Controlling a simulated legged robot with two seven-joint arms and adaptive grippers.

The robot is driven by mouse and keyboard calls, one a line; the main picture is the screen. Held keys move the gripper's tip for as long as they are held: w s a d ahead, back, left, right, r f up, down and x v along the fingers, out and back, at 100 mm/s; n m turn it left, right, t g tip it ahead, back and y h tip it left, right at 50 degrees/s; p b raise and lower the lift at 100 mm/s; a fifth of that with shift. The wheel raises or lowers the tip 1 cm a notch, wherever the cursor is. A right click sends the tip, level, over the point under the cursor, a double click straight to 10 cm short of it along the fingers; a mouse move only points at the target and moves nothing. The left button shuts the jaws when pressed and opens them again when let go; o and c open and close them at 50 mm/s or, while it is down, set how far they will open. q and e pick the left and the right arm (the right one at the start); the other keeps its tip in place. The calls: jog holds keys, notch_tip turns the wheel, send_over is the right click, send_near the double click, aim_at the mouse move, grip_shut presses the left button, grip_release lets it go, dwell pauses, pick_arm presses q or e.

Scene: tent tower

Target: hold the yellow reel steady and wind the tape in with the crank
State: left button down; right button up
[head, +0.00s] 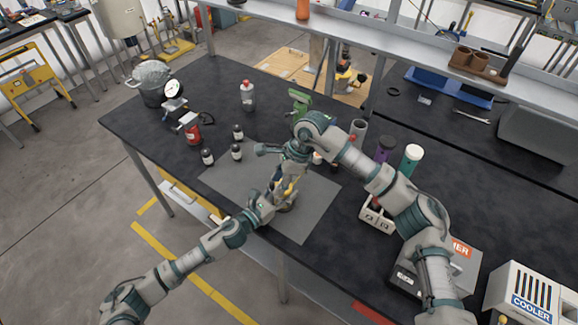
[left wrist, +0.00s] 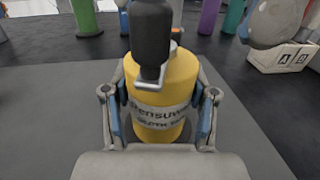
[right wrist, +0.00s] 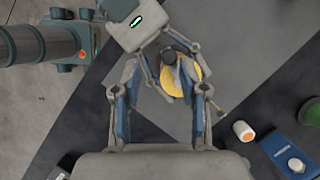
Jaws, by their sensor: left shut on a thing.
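The yellow reel (head: 288,187) is upright on the grey mat (head: 235,190), partly hidden by my arms in the head view. In the left wrist view the reel (left wrist: 160,100) carries a grey printed label. The black crank knob (left wrist: 151,32) rises above it on a metal crank arm (left wrist: 150,78). My left gripper (left wrist: 160,118) is shut around the reel's sides. My right gripper (right wrist: 161,105) points down from above with its fingers apart and nothing between them. Below it show the reel (right wrist: 183,82) and the knob (right wrist: 169,57). The tape itself is not clear.
A red can (head: 193,133) and grey bottle (head: 247,96) stand behind. Purple (head: 385,148) and green (head: 410,158) cylinders and a white lettered block (head: 375,215) stand right. The mat's front is clear.

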aim_at(272, 183)
notch_tip(272, 183, up, 8)
jog(key=s+d+m+t+h, duration=0.1)
jog(key=d+m+t, duration=0.1)
jog(key=m, duration=0.5)
jog(key=shift+s+d+r+m, duration=0.15)
jog(key=shift+s+d+m, duration=0.15)
jog(key=shift+s+d, duration=0.1)
jog(key=shift+w, duration=0.1)
jog(key=a+f+n, duration=0.1)
jog(key=f, duration=0.2)
jog(key=w+a+f+n, duration=0.1)
jog(key=a+f, duration=0.1)
jog(key=f, duration=0.1)
jog(key=w+a+f+n, duration=0.1)
jog(key=a+f+n, duration=0.1)
jog(key=f, duration=0.2)
jog(key=shift+w+g+y, duration=0.2)
jog(key=shift+g+y, duration=0.2)
